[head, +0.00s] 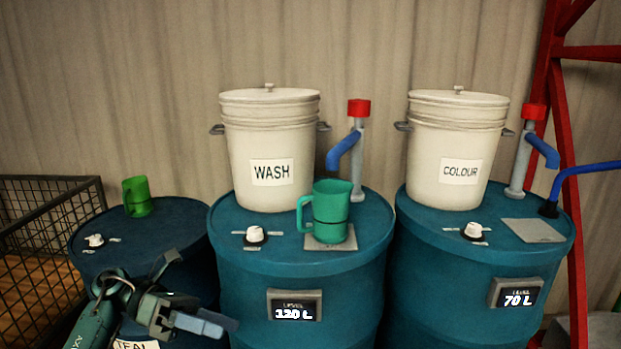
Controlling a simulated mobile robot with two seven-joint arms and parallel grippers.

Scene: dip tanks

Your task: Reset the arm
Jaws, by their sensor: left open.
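My left gripper (195,318) is at the lower left, in front of the left teal drum (190,222). It is open, and I see nothing between its fingers. It partly covers a label on that drum that reads "TEAL". My right gripper is not in view. A teal-green jug (331,207) stands upright on a grey plate (318,243) on the middle drum (234,222), well apart from my left gripper. A brighter green cup (138,196) stands on the left drum.
A white WASH bucket (244,143) and a COLOUR bucket (430,143) stand lidded on the middle and right (420,232) drums. Red-topped taps (358,110) with blue spouts stand beside them. A wire cage (62,183) is at the left, a red frame (570,120) at the right.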

